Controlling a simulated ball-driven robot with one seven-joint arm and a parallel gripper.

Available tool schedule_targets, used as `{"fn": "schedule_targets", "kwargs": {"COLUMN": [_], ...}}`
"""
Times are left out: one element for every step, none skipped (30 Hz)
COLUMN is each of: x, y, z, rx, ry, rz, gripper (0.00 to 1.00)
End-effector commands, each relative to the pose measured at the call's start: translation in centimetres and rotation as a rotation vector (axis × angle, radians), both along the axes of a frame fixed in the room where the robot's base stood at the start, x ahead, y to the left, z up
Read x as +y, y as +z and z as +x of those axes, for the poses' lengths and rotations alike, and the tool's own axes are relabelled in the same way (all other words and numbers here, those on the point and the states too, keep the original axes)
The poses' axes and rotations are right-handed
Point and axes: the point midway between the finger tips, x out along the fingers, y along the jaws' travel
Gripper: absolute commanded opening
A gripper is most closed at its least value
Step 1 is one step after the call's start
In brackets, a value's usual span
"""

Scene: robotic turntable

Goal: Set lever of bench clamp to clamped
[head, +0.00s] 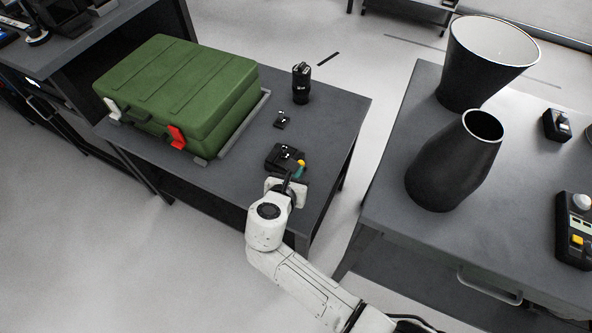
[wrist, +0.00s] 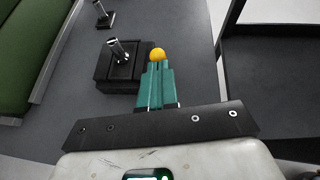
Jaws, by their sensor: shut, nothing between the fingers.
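The bench clamp appears to be the black block (head: 281,157) near the front right of the grey table in the head view. In the wrist view the black block (wrist: 122,75) lies ahead, with a silver post standing on it. A yellow ball knob (wrist: 157,54), seemingly the lever's end, shows at the block's right side; it also shows in the head view (head: 301,163). My gripper (wrist: 157,66) has its teal fingers shut together, empty, with their tips right at the knob. I cannot tell whether they touch it. The lever's shaft is mostly hidden.
A green case (head: 185,88) with a red latch fills the table's left. A small black device (head: 281,120) and a black canister (head: 301,84) stand behind the clamp. A second table (head: 390,222) on the right holds black vessels. Floor shows between the tables.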

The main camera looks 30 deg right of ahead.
Motion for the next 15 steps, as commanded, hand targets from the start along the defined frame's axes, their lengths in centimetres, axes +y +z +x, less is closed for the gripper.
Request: {"fn": "schedule_targets", "kwargs": {"x": [-0.1,-0.2,-0.3,-0.3,-0.4,-0.5,-0.6,-0.7,-0.8,-0.9,-1.0,-1.1,-1.3,-1.4,-1.5], "y": [0.6,0.7,0.9,1.0,1.1,1.3,1.4,1.5,1.7,1.8,1.9,2.1,2.2,2.2,2.3], "z": [0.1,0.1,0.1,0.2,0.2,0.3,0.4,0.4,0.5,0.6,0.6,0.7,0.8,0.9,1.0], "rx": [0.008,0.013,0.020,0.025,0.032,0.041,0.050,0.058,0.070,0.079,0.090,0.103,0.112,0.122,0.135], "ry": [-0.002,-0.002,-0.002,-0.003,-0.003,-0.002,-0.002,-0.003,-0.004,-0.003,-0.003,-0.004,-0.004,-0.004,-0.005], "rz": [0.010,0.017,0.026,0.034,0.045,0.057,0.068,0.077,0.094,0.106,0.121,0.139,0.154,0.168,0.186], "gripper": [0.00,0.00,0.00,0.00,0.00,0.00,0.00,0.00,0.00,0.00,0.00,0.00,0.00,0.00,0.00]}}
